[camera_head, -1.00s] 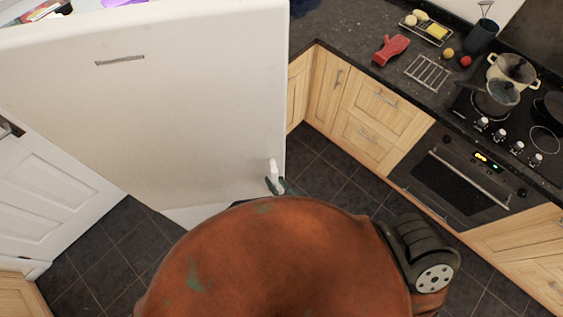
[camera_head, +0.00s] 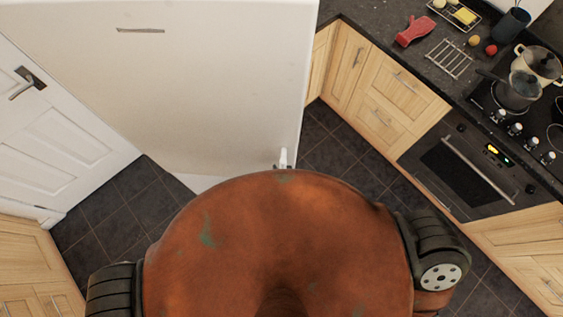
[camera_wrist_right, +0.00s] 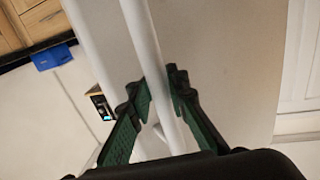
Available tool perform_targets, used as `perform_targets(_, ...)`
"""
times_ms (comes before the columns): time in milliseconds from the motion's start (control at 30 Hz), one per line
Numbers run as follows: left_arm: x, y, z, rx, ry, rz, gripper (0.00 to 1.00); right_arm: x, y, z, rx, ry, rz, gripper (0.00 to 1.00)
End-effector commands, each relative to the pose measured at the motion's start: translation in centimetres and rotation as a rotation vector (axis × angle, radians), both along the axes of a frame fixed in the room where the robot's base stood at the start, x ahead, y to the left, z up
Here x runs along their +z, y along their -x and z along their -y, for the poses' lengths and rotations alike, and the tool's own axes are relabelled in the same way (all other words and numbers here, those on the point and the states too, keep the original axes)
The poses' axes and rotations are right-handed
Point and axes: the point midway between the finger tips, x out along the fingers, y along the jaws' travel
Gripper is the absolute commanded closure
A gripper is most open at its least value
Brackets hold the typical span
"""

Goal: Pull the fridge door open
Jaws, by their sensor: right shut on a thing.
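The white fridge door (camera_head: 215,90) fills the upper left of the head view. Its white handle (camera_head: 284,157) shows just above my orange body, near the door's lower right edge. In the right wrist view the handle (camera_wrist_right: 142,40) is a long pale bar running between the green-padded fingers of my right gripper (camera_wrist_right: 158,95), which is shut on it. In the head view the right gripper is almost wholly hidden behind my body. I cannot tell whether the door stands ajar. My left gripper is not in view.
A white panelled door (camera_head: 75,140) stands left of the fridge. Wooden cabinets (camera_head: 385,95), an oven (camera_head: 460,170) and a dark counter (camera_head: 425,65) with pots and a red mitt (camera_head: 414,31) line the right. Dark tiled floor (camera_head: 345,150) is clear between.

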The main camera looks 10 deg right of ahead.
Motion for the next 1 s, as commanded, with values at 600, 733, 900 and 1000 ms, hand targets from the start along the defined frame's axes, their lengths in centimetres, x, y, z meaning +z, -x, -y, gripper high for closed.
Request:
perform_targets(600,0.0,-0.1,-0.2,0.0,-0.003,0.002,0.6,-0.1,0.3,0.3,-0.003,0.002,-0.002,0.68)
perform_targets(733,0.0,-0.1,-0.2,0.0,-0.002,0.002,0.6,-0.2,1.8,0.8,-0.004,0.004,-0.004,0.68)
perform_targets(900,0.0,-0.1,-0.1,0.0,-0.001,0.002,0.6,-0.2,5.1,2.0,-0.004,0.004,-0.006,0.68)
perform_targets(1000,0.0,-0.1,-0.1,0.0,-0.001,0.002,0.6,-0.2,7.1,2.7,-0.003,0.004,-0.006,0.68)
